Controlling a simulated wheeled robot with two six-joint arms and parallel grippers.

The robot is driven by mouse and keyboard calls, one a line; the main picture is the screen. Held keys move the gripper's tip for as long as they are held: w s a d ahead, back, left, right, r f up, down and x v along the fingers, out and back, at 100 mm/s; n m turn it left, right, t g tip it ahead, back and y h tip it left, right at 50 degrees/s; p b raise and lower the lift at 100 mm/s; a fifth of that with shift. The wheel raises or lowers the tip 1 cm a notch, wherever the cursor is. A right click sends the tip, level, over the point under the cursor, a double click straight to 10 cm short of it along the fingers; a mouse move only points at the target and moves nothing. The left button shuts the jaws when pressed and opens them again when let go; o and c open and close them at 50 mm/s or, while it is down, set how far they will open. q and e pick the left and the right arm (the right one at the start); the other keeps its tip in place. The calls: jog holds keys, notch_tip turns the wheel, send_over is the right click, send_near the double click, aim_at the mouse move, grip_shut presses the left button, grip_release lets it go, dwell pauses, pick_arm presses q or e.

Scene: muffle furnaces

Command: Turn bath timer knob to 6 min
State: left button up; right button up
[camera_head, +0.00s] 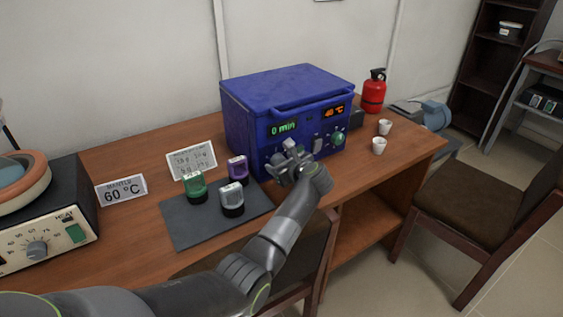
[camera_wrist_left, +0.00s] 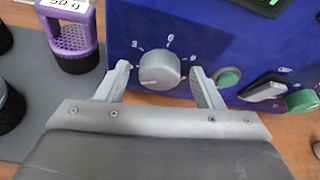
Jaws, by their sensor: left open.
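The blue bath unit (camera_head: 300,90) stands on the wooden table, with a green display (camera_head: 283,128) that reads 0 min. The grey timer knob (camera_wrist_left: 160,69) is on its front panel, and its pointer mark seems to face lower left. My left gripper (camera_head: 290,168) is at the panel's lower left. In the left wrist view the open gripper (camera_wrist_left: 161,78) has one finger on each side of the knob, with gaps visible. In the head view the gripper largely hides the knob. My right gripper is not in view.
A green button (camera_wrist_left: 228,77), a grey switch (camera_wrist_left: 265,90) and a green knob (camera_wrist_left: 303,100) sit right of the timer knob. A dark mat (camera_head: 180,222) with green, purple and clear-topped weights lies to the left. Two white cups (camera_head: 379,146) stand right.

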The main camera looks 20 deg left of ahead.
pick_arm(q)
jog(key=shift+c, duration=0.5)
jog(key=c, duration=0.9)
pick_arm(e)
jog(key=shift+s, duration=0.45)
pick_arm(q)
jog(key=shift+m, duration=0.3)
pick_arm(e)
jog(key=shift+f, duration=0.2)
pick_arm(q)
jog(key=shift+d+m+g+y+b, duration=0.1)
jog(key=shift+m+g+y+b, duration=0.3)
jog(key=shift+w+f+m+g+b, duration=0.15)
jog(key=shift+m+g+b, duration=0.25)
jog(key=shift+m+b, duration=0.35)
jog(key=shift+d+m+g+y+b, duration=0.1)
jog(key=shift+m+g+y+b, duration=0.2)
jog(key=shift+m+y+b, duration=0.3)
jog(key=shift+m+b, duration=0.3)
jog(key=shift+m, duration=0.05)
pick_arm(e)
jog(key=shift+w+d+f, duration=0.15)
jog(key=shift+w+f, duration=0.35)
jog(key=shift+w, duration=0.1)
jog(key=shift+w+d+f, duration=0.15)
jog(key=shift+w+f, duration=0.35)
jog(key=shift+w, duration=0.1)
